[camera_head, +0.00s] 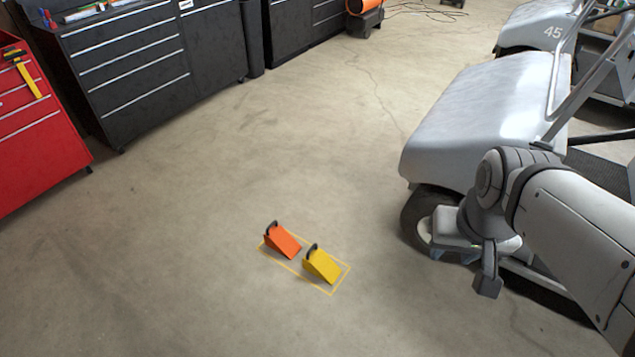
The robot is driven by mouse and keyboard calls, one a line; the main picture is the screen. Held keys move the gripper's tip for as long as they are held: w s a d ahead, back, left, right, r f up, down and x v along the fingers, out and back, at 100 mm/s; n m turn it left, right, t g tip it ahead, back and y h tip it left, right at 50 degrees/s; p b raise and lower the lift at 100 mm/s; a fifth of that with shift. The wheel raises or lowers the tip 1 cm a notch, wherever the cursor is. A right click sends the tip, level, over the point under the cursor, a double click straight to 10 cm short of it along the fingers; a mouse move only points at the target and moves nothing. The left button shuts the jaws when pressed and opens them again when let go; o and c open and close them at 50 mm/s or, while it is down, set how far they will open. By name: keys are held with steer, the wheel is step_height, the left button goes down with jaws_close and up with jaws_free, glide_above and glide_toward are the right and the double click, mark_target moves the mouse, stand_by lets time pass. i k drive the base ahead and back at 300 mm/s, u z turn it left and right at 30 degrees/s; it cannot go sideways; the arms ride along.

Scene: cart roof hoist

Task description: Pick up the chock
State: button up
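Two wedge-shaped chocks with dark handles sit side by side on the concrete floor, inside a thin yellow outlined rectangle (334,292). The orange chock (282,243) is on the left and the yellow chock (323,266) is on the right, a little nearer. My gripper (487,283) is to the right of both chocks, well apart from them, in front of the cart's front wheel. It points downward. Its fingers are seen at an angle that does not show whether they are apart. No object is seen in it.
A pale golf cart (480,115) stands at right, its front wheel (417,217) close behind my arm. A second cart marked 45 (530,28) is at the far right. Dark tool cabinets (130,65) and a red cabinet (35,125) line the left. Floor around the chocks is clear.

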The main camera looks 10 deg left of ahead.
mark_target(316, 262)
steer(key=u, duration=1.25)
steer(key=i, duration=1.1)
steer(key=u, duration=0.2)
